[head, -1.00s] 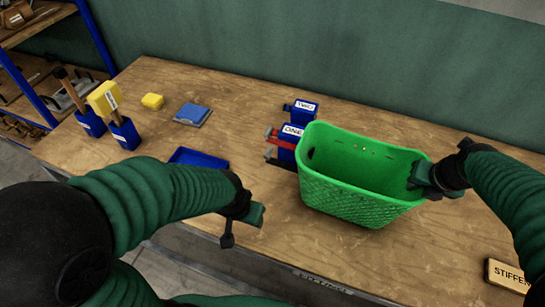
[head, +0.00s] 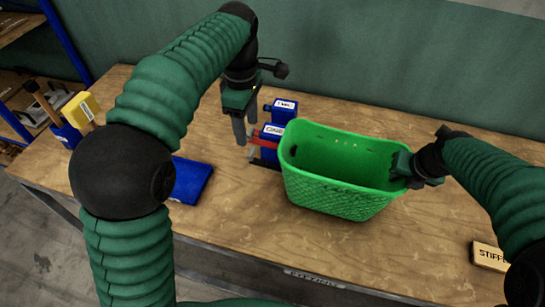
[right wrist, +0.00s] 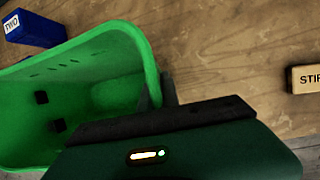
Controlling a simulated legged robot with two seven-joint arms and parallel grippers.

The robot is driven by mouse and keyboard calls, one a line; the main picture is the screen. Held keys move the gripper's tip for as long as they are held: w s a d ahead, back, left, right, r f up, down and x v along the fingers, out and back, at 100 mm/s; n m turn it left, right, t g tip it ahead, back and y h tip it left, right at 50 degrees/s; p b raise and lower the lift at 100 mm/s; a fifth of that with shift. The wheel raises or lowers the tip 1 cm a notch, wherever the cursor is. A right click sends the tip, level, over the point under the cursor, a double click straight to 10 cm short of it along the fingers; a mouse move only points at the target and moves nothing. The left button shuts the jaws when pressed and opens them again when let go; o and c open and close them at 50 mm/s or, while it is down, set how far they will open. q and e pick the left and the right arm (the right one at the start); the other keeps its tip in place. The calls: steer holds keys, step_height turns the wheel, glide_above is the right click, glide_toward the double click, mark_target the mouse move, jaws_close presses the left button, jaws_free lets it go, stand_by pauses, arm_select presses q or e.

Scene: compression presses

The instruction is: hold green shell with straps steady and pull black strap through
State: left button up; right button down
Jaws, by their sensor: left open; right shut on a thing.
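The green shell (head: 340,195) is an open basket-like tub with patterned walls, standing on the bench in the head view. My right gripper (head: 402,172) is shut on its right rim; the right wrist view also shows the shell's rim (right wrist: 150,60) at my fingers. Two small black pieces (right wrist: 48,110) show inside the shell in that view; I cannot tell whether they are strap ends or slots. I cannot make out the black strap in the head view. My left gripper (head: 246,136) is open, fingers pointing down, left of the shell and beside the red-and-blue press labelled ONE (head: 270,136).
A second blue press labelled TWO (head: 285,108) stands behind the first. A blue tray (head: 190,181) lies at left, near my left arm. Blue holders with tools (head: 70,135) stand at far left. A block marked STIFF (head: 489,256) lies at right. The bench front is largely clear.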

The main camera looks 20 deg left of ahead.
mark_target(249, 154)
arm_select(q)
step_height(249, 154, down, 11)
steer(key=shift+w+f, duration=0.1)
steer(key=shift+f, duration=0.1)
stand_by(0.3)
jaws_close()
steer(key=shift+a, duration=0.1)
stand_by(0.3)
